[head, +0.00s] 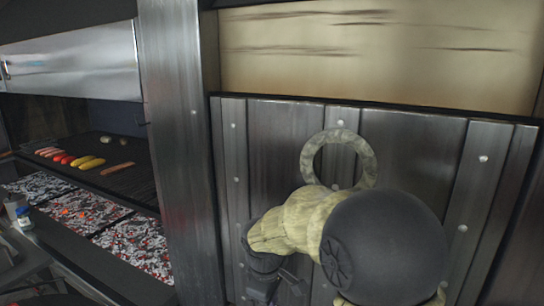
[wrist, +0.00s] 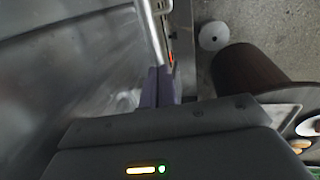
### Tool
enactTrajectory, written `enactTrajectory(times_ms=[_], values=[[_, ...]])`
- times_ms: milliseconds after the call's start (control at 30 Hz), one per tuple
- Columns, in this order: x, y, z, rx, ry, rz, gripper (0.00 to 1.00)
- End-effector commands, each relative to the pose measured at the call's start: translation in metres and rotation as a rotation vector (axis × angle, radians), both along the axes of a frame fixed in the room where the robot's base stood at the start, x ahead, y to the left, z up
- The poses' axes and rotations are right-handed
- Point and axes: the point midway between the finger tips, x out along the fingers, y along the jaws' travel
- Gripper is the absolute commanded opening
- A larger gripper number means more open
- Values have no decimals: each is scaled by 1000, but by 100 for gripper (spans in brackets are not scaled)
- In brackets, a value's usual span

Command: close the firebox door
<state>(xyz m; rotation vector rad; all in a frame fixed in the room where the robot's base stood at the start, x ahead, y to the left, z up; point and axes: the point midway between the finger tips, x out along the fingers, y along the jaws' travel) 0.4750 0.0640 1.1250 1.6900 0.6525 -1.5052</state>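In the head view, the firebox at the left is open at the front, with glowing coals (head: 85,212) below a grate. A silver panel (head: 75,60) hangs above the opening; I cannot tell if it is the firebox door. My gripper (head: 262,240) is low in the middle, in front of a riveted metal panel, with its fingers unclear. In the wrist view, a large metal surface (wrist: 70,70) fills the left, probably a door. The fingers of my gripper (wrist: 160,78) are close together at the lower end of a pale bar (wrist: 152,30). I cannot tell whether they grip it.
Sausages and vegetables (head: 75,160) lie on the grate (head: 125,180). A metal post (head: 180,140) stands between the firebox and the riveted panel (head: 410,150). In the wrist view, a brown round object (wrist: 245,70) and a tray (wrist: 285,115) with plates are at the right.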

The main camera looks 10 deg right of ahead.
Motion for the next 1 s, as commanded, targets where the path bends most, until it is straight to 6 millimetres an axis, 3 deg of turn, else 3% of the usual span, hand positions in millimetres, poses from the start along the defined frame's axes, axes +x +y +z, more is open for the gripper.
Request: enactTrajectory(times_ms=[33,133,367,700,1000], values=[[-5,-2,-10,-3,24,-5,0],[-5,-2,-10,-2,24,-6,0],[-6,0,4,-3,21,-5,0],[-9,5,52,0,-6,-2,0],[-18,11,111,1,-8,-5,0]])
